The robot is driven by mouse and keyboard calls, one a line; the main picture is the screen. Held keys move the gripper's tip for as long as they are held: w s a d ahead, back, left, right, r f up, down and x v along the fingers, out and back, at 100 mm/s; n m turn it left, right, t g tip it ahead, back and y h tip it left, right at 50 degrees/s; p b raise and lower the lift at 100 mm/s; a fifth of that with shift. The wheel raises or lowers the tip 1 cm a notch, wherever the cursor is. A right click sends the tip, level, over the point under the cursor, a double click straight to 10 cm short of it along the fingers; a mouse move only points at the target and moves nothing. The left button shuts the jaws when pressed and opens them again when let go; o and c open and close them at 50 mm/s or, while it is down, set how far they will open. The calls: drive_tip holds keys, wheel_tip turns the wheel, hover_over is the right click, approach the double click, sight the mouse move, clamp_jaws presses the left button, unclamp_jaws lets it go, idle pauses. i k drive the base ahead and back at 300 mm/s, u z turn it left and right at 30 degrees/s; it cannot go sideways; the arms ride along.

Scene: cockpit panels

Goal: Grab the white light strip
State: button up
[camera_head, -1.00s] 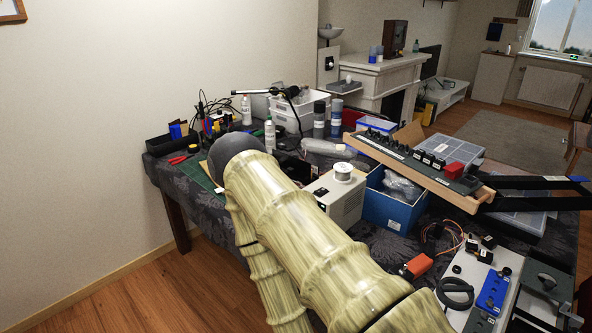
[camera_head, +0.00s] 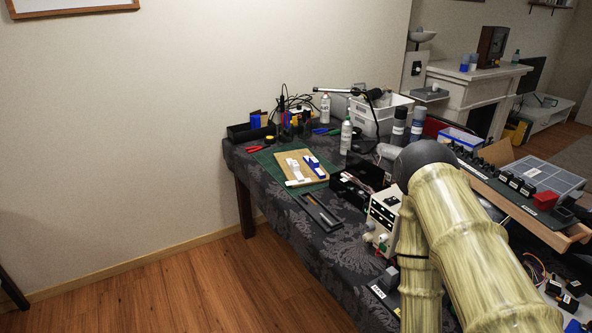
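My bamboo-patterned arm fills the lower right, well to the right of the board. Its dark rounded joint stands over the table. My gripper does not show.
A dark tray (camera_head: 320,212) lies at the table's front edge. A white boxy device (camera_head: 382,216) stands beside my arm. Spray cans (camera_head: 346,136) and a white bin (camera_head: 375,119) stand behind. The wooden floor (camera_head: 190,280) at left front is clear.

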sight(294, 166)
drive_tip(key=u, duration=0.1)
drive_tip(key=i, duration=0.9)
drive_tip(key=u, duration=0.3)
